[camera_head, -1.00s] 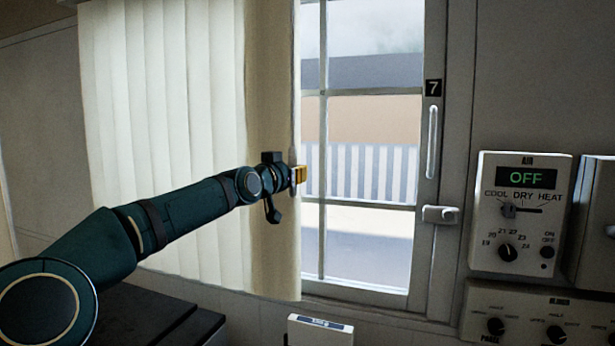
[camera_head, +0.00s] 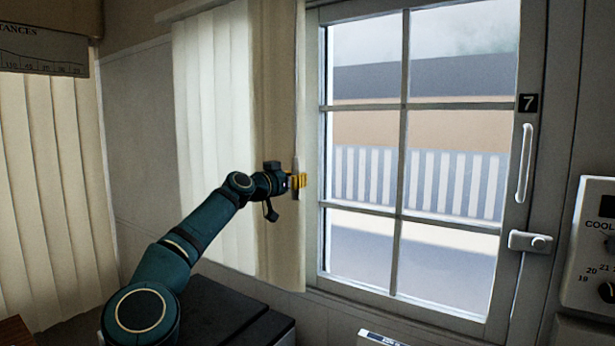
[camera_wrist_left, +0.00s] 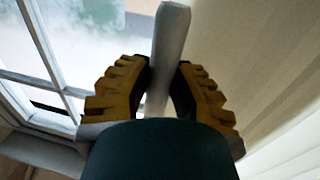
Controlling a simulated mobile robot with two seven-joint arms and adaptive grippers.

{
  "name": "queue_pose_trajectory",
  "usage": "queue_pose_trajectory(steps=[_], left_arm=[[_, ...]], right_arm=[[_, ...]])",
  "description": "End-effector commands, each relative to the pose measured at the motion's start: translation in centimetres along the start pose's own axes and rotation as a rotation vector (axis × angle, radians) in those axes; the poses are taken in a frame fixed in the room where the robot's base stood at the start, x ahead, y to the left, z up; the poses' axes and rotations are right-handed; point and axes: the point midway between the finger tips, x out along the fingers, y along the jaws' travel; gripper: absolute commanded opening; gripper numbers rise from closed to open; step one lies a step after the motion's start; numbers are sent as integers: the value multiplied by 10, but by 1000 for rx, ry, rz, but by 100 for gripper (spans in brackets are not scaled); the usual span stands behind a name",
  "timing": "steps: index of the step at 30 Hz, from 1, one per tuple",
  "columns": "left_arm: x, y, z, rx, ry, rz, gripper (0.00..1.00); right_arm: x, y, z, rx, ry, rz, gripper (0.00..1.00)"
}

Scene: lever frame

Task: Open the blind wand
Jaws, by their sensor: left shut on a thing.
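The blind wand is a thin pale stick (camera_wrist_left: 168,50) standing between the yellow fingers of my left gripper (camera_wrist_left: 160,90) in the left wrist view. In the head view the left gripper (camera_head: 297,181) is at the right edge of the pale vertical-slat blind (camera_head: 225,110), shut on the wand (camera_head: 296,163). The blind hangs gathered left of the window (camera_head: 404,130), and both columns of panes show uncovered. The fingers and wrist hide part of the wand. My right gripper is not in view.
A white handle (camera_head: 524,165) and latch (camera_head: 530,241) are on the window frame's right side. A control panel (camera_head: 590,255) is at the right edge. A dark box-like surface (camera_head: 225,315) lies below the blind. Another slatted blind (camera_head: 50,190) hangs far left.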

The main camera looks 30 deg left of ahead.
Motion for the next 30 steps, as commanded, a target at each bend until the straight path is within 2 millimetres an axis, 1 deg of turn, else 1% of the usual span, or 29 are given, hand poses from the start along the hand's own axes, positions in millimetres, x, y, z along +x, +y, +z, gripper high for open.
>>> queue_pose_trajectory(steps=[3,12,13,14,15,16,26,30], left_arm=[[0,-4,0,0,0,0,0],[0,-4,0,0,0,0,0],[0,-4,0,0,0,0,26],[0,-4,0,0,0,0,37],[0,-4,0,0,0,0,51],[0,-4,0,0,0,0,54],[-1,-4,0,0,0,0,54],[-9,-5,-1,2,1,-2,54]], right_arm=[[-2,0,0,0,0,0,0],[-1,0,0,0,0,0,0],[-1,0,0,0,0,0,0],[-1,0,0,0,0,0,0],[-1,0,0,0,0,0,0],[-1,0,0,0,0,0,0],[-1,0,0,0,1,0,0],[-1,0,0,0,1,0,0]])
